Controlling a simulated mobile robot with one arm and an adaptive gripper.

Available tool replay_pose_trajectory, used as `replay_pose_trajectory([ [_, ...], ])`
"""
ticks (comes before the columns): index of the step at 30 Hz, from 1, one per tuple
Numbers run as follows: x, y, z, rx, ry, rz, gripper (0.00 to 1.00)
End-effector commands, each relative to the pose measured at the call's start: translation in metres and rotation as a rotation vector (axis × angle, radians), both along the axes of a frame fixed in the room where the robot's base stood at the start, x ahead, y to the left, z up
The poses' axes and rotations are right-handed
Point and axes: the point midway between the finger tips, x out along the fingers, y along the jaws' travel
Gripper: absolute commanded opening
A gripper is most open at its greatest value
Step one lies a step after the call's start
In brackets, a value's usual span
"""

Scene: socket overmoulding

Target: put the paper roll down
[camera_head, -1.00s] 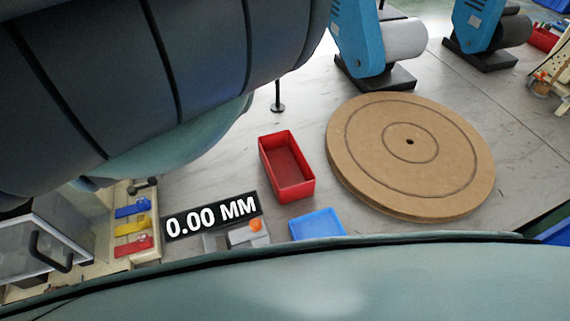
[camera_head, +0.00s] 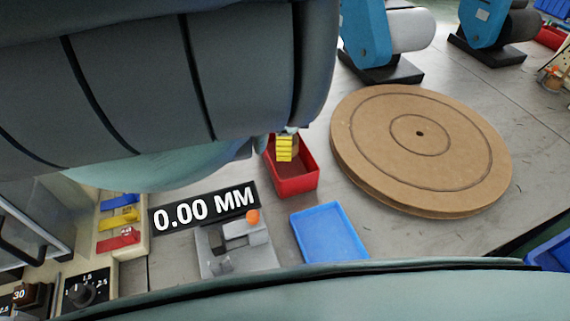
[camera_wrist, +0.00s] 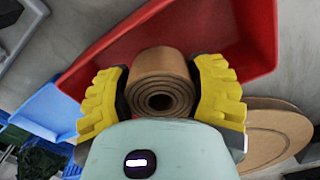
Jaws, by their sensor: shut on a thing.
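The paper roll (camera_wrist: 160,82) is a brown rolled coil. In the wrist view it sits between the yellow fingers of my gripper (camera_wrist: 162,92), which are shut on its two sides. The red bin (camera_wrist: 243,35) lies behind the roll in that view. In the head view my gripper (camera_head: 286,146) shows at the far end of the red bin (camera_head: 294,186), over its opening. My arm hides most of the gripper there, and only a bit of brown shows beside the yellow finger. I cannot tell how high the roll is above the bin floor.
A blue tray (camera_head: 328,232) lies just in front of the bin, and a grey fixture with an orange knob (camera_head: 253,216) stands left of it. A round brown turntable (camera_head: 425,185) is close on the right. Blue machines (camera_head: 370,45) stand behind.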

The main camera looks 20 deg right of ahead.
Motion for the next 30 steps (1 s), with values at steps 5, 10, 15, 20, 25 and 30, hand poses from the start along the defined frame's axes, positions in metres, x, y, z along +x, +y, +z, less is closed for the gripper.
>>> replay_pose_trajectory([
  [5, -0.001, 0.0, -0.017, 0.001, 0.003, 0.001, 0.22],
  [10, -0.001, 0.0, -0.033, 0.0, 0.003, 0.002, 0.22],
  [15, -0.002, -0.001, -0.051, 0.0, 0.004, 0.002, 0.22],
  [20, 0.0, 0.001, -0.058, 0.003, 0.002, 0.005, 0.22],
  [25, 0.0, 0.001, -0.058, 0.004, 0.001, 0.005, 0.22],
  [30, 0.0, 0.001, -0.061, 0.003, 0.001, 0.005, 0.22],
])
